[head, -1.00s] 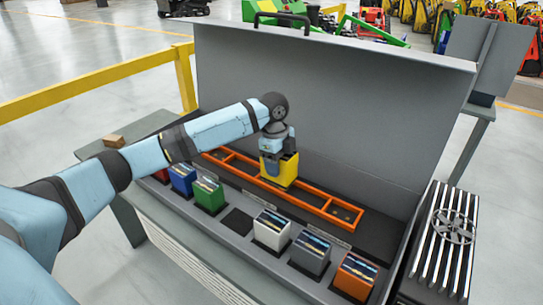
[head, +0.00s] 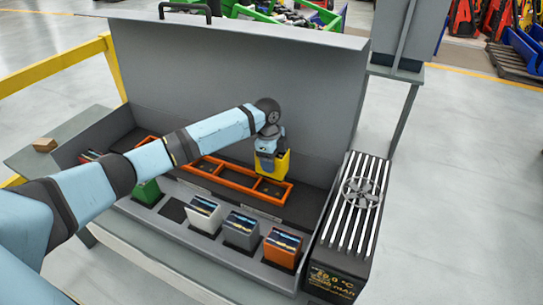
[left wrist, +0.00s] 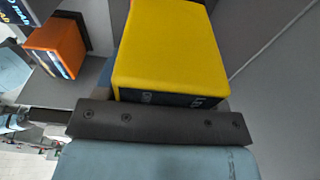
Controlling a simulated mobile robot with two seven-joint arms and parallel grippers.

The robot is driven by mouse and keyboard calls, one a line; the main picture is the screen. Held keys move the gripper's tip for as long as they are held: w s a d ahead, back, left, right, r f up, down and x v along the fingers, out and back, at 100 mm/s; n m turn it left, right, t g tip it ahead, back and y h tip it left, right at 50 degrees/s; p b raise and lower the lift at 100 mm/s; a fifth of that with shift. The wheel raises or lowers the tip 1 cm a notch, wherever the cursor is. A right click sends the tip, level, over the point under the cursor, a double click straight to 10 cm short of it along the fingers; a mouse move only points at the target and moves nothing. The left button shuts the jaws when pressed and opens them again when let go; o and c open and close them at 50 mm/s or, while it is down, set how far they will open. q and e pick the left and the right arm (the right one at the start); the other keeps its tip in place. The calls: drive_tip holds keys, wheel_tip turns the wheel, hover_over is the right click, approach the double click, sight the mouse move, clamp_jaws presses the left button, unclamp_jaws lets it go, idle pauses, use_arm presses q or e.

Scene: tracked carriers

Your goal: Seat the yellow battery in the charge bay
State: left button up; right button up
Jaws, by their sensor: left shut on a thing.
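My left gripper (head: 270,152) is shut on the yellow battery (head: 281,164) and holds it near the right end of the orange frame (head: 213,182) in the bench trough. The battery covers part of the frame's rear bar; I cannot tell how high it is above it. In the left wrist view the yellow battery (left wrist: 170,50) fills the upper middle, beyond the dark gripper bar (left wrist: 160,122). The frame has several compartments, which look empty where visible. Which place is the charge bay is not clearly marked. My right gripper is not in view.
A front row holds green (head: 147,191), white (head: 203,212), grey (head: 241,231) and orange (head: 283,246) batteries, with an empty dark slot (head: 173,209) between green and white. A ribbed unit with a fan (head: 352,220) stands at the right. A tall grey panel (head: 230,75) closes the back.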

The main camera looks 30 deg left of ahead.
use_arm(q)
drive_tip(key=shift+a+r, duration=0.1)
idle(0.3)
drive_tip(key=shift+r+p, duration=0.15)
drive_tip(key=shift+p, duration=0.45)
drive_tip(key=shift+f+b, duration=0.35)
drive_tip(key=shift+f, duration=0.45)
drive_tip(key=shift+f+b, duration=0.75)
drive_tip(key=shift+f, duration=1.45)
drive_tip(key=shift+p, duration=1.1)
drive_tip(key=shift+f+b, duration=0.55)
drive_tip(key=shift+f, duration=1.1)
